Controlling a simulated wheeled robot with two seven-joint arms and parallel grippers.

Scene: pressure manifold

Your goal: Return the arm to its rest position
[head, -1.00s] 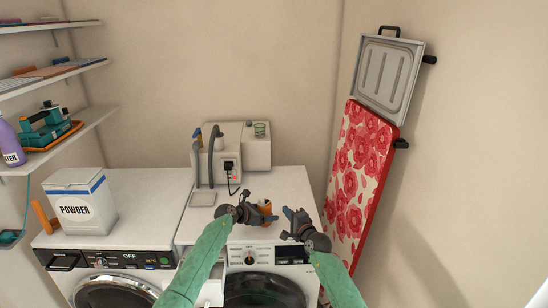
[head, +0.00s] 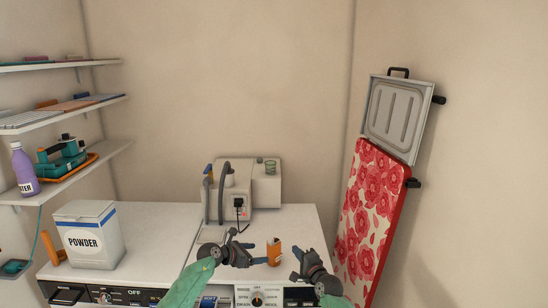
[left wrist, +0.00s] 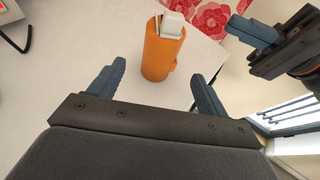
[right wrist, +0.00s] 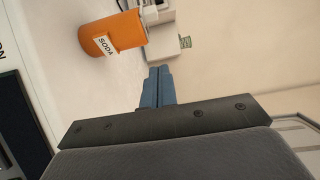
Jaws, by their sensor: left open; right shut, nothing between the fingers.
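My left gripper (head: 254,252) is open and empty above the washer tops. An orange container (head: 274,252) stands upright just beyond its fingers. In the left wrist view the container (left wrist: 163,55) is ahead of the gap between the fingers (left wrist: 157,82), apart from both, with a white piece at its top. My right gripper (head: 297,264) is shut and empty, to the right of the container. In the right wrist view its fingers (right wrist: 157,85) are together, and the container (right wrist: 112,34) bears a SODA label.
A grey-white machine (head: 230,190) with hoses stands at the back. A POWDER box (head: 88,236) is at the left. Shelves (head: 70,109) hang on the left wall. A floral ironing board (head: 368,208) and metal tray (head: 393,118) hang at the right. The white top (head: 160,228) between box and machine is clear.

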